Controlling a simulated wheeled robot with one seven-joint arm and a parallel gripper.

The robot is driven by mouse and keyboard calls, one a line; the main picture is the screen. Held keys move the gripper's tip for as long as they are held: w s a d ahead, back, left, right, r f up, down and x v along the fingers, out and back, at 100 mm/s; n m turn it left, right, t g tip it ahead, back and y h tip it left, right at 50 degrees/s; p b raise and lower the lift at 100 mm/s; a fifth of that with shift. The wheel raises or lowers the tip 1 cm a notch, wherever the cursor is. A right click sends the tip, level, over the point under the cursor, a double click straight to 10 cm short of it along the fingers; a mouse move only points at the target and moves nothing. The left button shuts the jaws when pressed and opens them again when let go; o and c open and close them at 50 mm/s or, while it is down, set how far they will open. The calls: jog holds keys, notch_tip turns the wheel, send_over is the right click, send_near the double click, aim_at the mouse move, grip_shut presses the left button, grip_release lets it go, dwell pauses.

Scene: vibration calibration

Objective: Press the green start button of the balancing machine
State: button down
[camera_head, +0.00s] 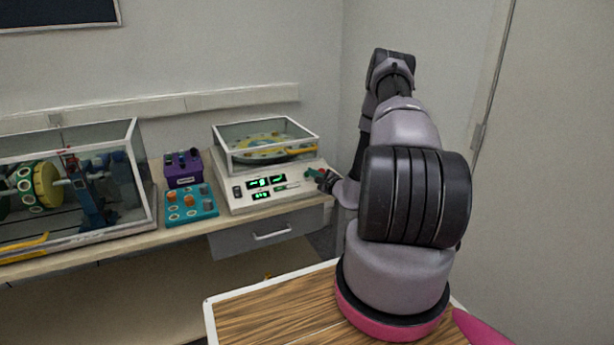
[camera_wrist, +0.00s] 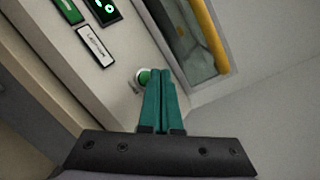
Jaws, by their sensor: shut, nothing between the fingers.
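The balancing machine (camera_head: 238,206) is a white unit on the bench with a clear-covered top and green-lit displays on its sloped front. Its green start button (camera_wrist: 143,76) sits on the panel in the wrist view, partly hidden behind the fingertips. My gripper (camera_wrist: 159,72) has teal fingers, shut together and empty, with the tips right beside the button. I cannot tell whether they touch it.
A teal tray (camera_head: 179,222) with round parts and a purple box (camera_head: 184,179) stand left of the machine. A glass-walled case (camera_head: 148,195) with a rotor is further left. A grey drawer (camera_head: 230,243) is under the bench. The wall and door are close on the right.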

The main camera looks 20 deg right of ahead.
jog(key=shift+f, duration=0.1)
dwell(0.6)
jog(key=shift+w+f, duration=0.2)
jog(key=shift+w, duration=0.05)
